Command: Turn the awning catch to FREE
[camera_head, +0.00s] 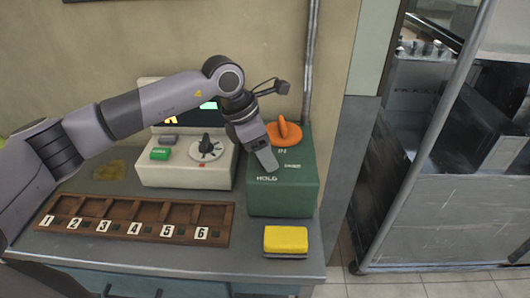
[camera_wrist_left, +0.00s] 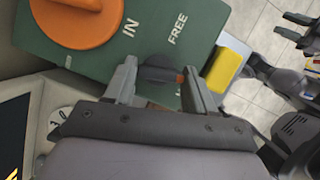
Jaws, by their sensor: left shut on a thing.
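The awning catch (camera_wrist_left: 160,70) is a small dark knob with an orange tip, on the top of a green box (camera_head: 283,200). In the left wrist view its orange tip points right, toward one finger, and not at the printed word FREE (camera_wrist_left: 177,28). My left gripper (camera_head: 270,162) reaches down over the box, with a finger on each side of the catch, shut on it. In the head view the gripper hides the catch; the word HOLD (camera_head: 267,178) shows just in front. My right gripper (camera_wrist_left: 292,32) shows at the upper right of the left wrist view, its fingers apart.
An orange knob (camera_head: 284,133) stands behind the catch near the word IN. A white box with a dial (camera_head: 206,148) is left of the green box. A yellow sponge (camera_head: 286,239) and a numbered wooden tray (camera_head: 135,231) lie in front on the counter.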

